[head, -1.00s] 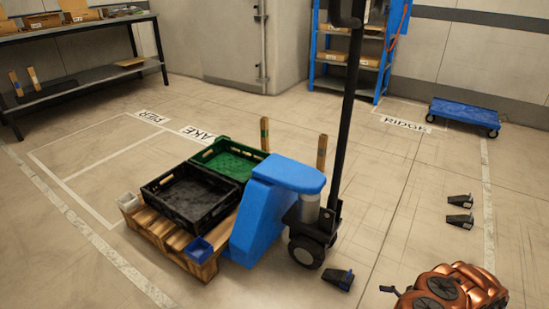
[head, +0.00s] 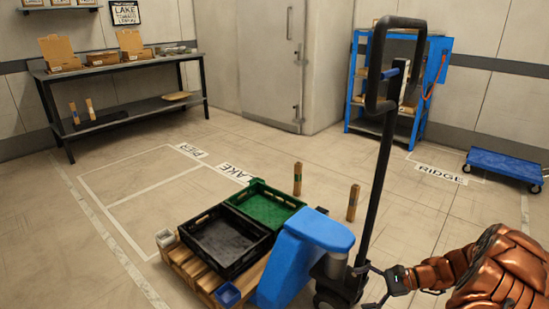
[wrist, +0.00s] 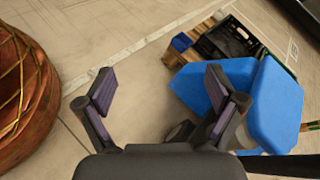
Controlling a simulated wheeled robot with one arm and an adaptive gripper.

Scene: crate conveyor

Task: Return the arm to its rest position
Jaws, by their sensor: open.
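My copper arm (head: 455,268) reaches in from the lower right of the head view. My gripper (head: 362,287) is at its left end, in front of the lower part of the blue pallet truck (head: 292,265); I cannot tell if they touch in that view. The blue truck body (wrist: 275,105) lies beyond the right finger there. A rounded copper part of mine fills the left edge.
The truck's tall black handle (head: 383,150) rises beside my gripper. A wooden pallet (head: 190,268) carries a black crate (head: 232,265), a green crate (head: 290,202) and small bins. A blue trolley (head: 505,165), blue shelf rack (head: 432,85) and workbench (head: 120,70) stand farther back.

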